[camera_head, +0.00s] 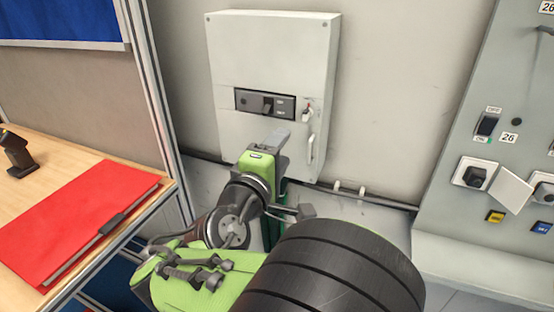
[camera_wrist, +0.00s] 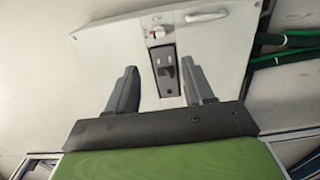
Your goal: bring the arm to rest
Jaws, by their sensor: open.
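My gripper (camera_head: 275,139) is in front of the lower part of a light grey wall cabinet (camera_head: 270,58). In the wrist view its two dark fingers (camera_wrist: 159,66) are spread apart with nothing held between them. Behind them shows the cabinet's face (camera_wrist: 105,48), with its dark switch panel (camera_wrist: 166,72) seen in the gap. In the head view this switch panel (camera_head: 244,101) is just above the gripper. Whether the fingers touch the cabinet cannot be told. My green and black arm stretches forward from the bottom of the head view.
A wooden table (camera_head: 88,160) at the left holds a red binder (camera_head: 85,205) and a small black device (camera_head: 16,155). A grey control panel (camera_head: 450,130) with switches and sockets stands at the right. Pipes (camera_head: 370,198) run along the wall's foot.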

